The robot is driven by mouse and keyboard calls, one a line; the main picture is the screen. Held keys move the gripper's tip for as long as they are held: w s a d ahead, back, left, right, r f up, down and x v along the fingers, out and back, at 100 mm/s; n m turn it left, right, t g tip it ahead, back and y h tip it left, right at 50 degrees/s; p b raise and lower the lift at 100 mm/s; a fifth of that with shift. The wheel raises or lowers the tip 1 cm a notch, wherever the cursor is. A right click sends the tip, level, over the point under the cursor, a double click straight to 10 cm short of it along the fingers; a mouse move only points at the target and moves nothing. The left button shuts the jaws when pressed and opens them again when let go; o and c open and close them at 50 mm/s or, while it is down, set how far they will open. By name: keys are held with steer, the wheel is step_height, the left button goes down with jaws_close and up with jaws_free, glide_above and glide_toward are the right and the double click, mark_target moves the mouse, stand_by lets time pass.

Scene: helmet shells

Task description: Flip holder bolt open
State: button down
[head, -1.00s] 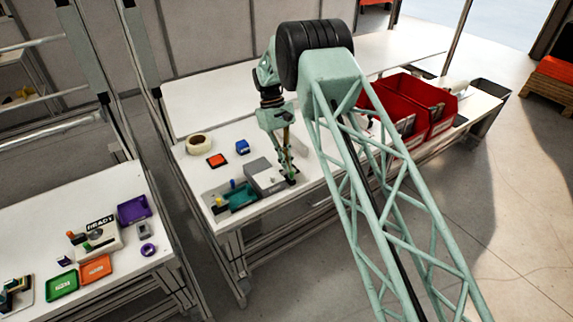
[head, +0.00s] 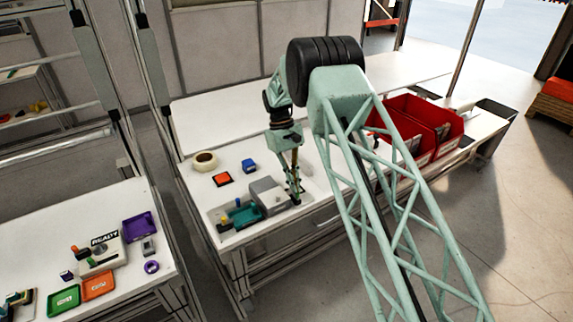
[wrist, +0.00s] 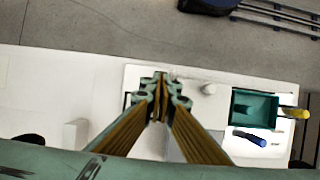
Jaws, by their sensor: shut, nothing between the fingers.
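The holder is a light plate (head: 213,215) on the white table. It carries a grey block (head: 267,193) at its right part and a teal tray (head: 243,215) at its left. My gripper (head: 297,201) is shut and empty, low at the right end of the grey block; whether it touches is unclear. In the wrist view my shut fingertips (wrist: 160,88) cover part of the plate. A small pale round knob (wrist: 208,88) shows just right of them, and the teal tray (wrist: 254,108) farther right. I cannot make out the bolt clearly.
A yellow peg (wrist: 294,113) and a blue peg (wrist: 250,138) are by the teal tray. An orange-red square (head: 223,179), a blue object (head: 249,166) and a tape roll (head: 205,161) lie behind the holder. Red bins (head: 428,125) stand right.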

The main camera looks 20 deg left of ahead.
steer(key=shift+w+a+f+p, duration=0.1)
steer(key=shift+w+a+p, duration=0.05)
steer(key=shift+w+a, duration=0.55)
steer(key=shift+w+a+f+p, duration=0.15)
steer(key=shift+w+a, duration=0.3)
steer(key=shift+a, duration=0.35)
steer(key=v, duration=1)
steer(key=shift+r, duration=0.25)
steer(key=c, duration=3.4)
jaws_free()
steer(key=shift+c, duration=0.2)
steer(key=o, duration=0.4)
steer(key=shift+o, duration=0.2)
steer(key=s+d+r+m+t+y+b, duration=0.1)
steer(key=s+d+r+m+t+y, duration=0.1)
steer(key=d+m, duration=0.4)
steer(key=shift+s+d+r+m+t+y, duration=0.2)
steer(key=shift+s+r+m+t+y, duration=0.4)
steer(key=shift+s+m, duration=1.3)
steer(key=shift+w+m, duration=0.5)
